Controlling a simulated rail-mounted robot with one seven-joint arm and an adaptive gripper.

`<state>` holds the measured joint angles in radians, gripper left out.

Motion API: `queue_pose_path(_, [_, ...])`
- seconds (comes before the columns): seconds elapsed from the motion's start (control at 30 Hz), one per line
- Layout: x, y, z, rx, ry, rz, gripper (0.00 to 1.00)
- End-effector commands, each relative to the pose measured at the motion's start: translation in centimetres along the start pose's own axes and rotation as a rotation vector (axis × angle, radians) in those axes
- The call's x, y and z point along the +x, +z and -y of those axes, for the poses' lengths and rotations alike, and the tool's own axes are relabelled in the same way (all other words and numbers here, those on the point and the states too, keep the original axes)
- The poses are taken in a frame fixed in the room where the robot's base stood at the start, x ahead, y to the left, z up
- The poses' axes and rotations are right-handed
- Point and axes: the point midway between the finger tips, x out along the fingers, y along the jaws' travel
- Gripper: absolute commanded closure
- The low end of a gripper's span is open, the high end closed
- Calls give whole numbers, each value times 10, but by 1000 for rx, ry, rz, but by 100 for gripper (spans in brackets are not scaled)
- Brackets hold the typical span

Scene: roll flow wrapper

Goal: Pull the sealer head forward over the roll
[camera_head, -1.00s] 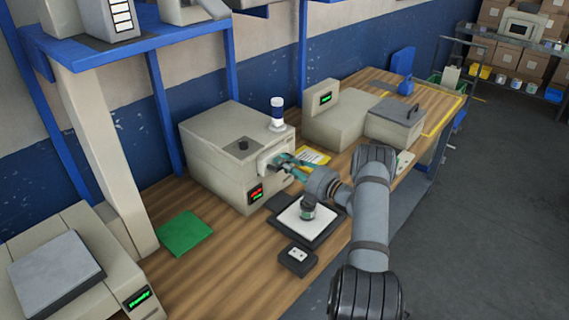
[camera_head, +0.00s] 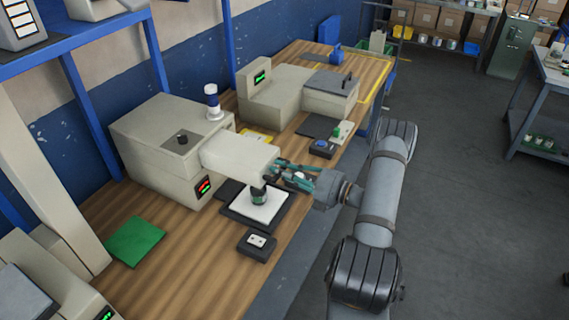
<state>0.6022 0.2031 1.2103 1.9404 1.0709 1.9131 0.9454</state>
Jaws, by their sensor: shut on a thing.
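The sealer head (camera_head: 238,156) is a beige block sticking out of the front of the beige sealer machine (camera_head: 150,150). It reaches above a small dark green roll (camera_head: 259,197), whose top is partly hidden under the head's front edge. The roll stands upright on a white pad in a black tray (camera_head: 246,227). My gripper (camera_head: 279,171), with teal fingers, is shut on the front end of the sealer head. The exact part between the fingers is too small to make out.
A black box with buttons (camera_head: 257,245) sits in front of the tray. A green mat (camera_head: 136,240) lies to the left. A second beige machine (camera_head: 290,95) and a small control box (camera_head: 322,149) stand behind.

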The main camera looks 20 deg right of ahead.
Motion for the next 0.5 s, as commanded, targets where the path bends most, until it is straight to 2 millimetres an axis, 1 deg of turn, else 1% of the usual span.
queue_pose_path(0.37, [-4,-2,1,-1,-3,-5,100])
queue_pose_path(0.4, [-4,-2,1,-1,-3,-5,82])
queue_pose_path(0.5, [-4,-2,2,0,-4,-5,77])
